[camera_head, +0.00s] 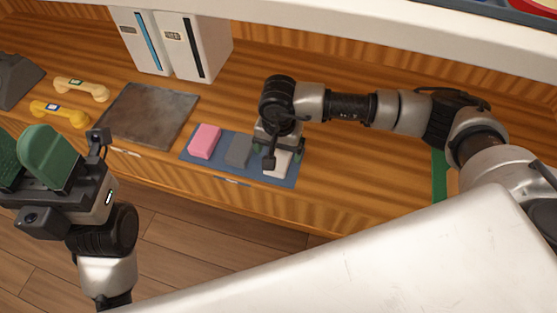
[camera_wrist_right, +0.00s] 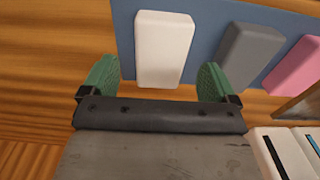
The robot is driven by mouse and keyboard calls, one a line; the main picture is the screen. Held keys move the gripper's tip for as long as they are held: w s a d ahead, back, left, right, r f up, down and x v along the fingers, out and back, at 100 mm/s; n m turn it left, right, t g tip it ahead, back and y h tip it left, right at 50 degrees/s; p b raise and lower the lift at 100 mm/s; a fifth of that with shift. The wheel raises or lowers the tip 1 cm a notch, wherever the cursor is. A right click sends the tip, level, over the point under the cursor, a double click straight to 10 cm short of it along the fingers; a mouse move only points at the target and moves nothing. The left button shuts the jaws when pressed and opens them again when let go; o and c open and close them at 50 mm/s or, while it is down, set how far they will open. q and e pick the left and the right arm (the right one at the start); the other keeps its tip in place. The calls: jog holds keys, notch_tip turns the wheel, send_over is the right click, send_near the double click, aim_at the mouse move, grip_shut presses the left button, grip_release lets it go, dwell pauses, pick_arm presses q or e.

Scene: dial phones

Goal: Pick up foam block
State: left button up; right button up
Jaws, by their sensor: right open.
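Three foam-like blocks lie in a row on a blue mat (camera_head: 213,171): pink (camera_head: 205,141), grey (camera_head: 239,151) and white (camera_head: 282,164). My right gripper (camera_head: 272,156) hangs over the white block and partly hides it in the head view. In the right wrist view, its green fingers (camera_wrist_right: 157,76) are open on either side of the white block's near end (camera_wrist_right: 165,48), with nothing held. The grey block (camera_wrist_right: 247,55) is beyond the right finger. My left gripper (camera_head: 22,162) is at the left edge, away from the blocks; its finger gap is unclear.
A dark square plate (camera_head: 148,115) lies left of the mat. Cream (camera_head: 81,89) and yellow (camera_head: 59,114) handsets lie farther left. Two white upright units (camera_head: 193,48) stand behind. The counter's front edge runs close below the mat. Bare wood is behind the blocks.

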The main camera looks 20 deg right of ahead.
aim_at(279, 156)
notch_tip(279, 156, down, 3)
jog(key=shift+f+b, duration=0.2)
jog(key=shift+b, duration=0.4)
jog(key=c, duration=1)
jog(key=shift+r, duration=0.15)
